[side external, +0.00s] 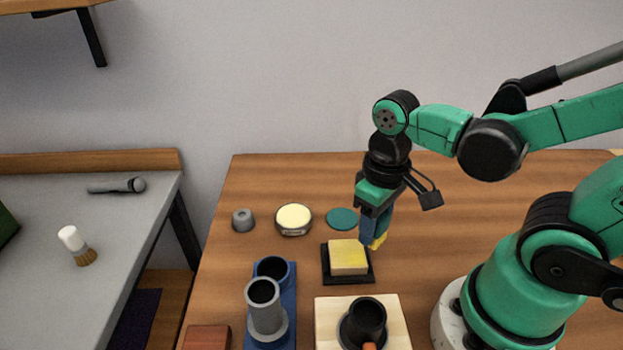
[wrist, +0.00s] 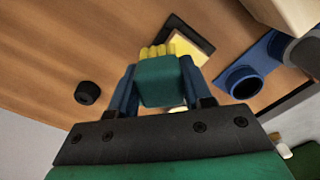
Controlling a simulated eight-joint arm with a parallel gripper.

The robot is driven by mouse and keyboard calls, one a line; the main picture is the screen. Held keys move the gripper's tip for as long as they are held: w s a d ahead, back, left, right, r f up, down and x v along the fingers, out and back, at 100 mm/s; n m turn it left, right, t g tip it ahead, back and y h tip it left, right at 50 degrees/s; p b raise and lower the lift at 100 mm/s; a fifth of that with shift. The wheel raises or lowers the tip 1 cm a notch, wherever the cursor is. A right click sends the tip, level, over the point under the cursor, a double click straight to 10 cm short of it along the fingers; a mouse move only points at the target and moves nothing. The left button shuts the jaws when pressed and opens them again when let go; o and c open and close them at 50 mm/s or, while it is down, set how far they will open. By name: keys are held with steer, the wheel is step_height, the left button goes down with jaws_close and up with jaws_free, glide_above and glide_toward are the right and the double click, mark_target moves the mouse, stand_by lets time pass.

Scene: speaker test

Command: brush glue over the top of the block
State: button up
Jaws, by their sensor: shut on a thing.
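The block (side external: 348,259) is pale with a yellowish top and sits in a shallow black tray (side external: 328,279) on the wooden table. My gripper (side external: 374,222) is shut on a brush with a teal handle (wrist: 160,84) and yellow bristles (side external: 380,241). The bristles point down by the block's back right edge; I cannot tell whether they touch it. In the wrist view the block (wrist: 195,48) is partly hidden behind the bristles. An open round tin (side external: 294,217) with pale yellow contents stands left of the block. A flat teal disc (side external: 341,218) lies beside the tin.
A grey knob-like cylinder (side external: 242,220) stands left of the tin. A blue stand (side external: 287,320) with a grey cup (side external: 264,304) is in front. A pale wooden board (side external: 328,317) holds a black cup (side external: 367,322). A grey bench (side external: 125,225) at left carries another brush (side external: 75,244).

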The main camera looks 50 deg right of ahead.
mark_target(342, 219)
steer(key=shift+r, duration=2.3)
steer(key=w+d+r+m, duration=0.5)
steer(key=w+r+m, duration=0.4)
step_height(342, 219, down, 19)
steer(key=shift+w+d+f, duration=0.1)
steer(key=shift+w+f, duration=0.05)
steer(key=shift+f, duration=0.1)
steer(key=o, duration=1.1)
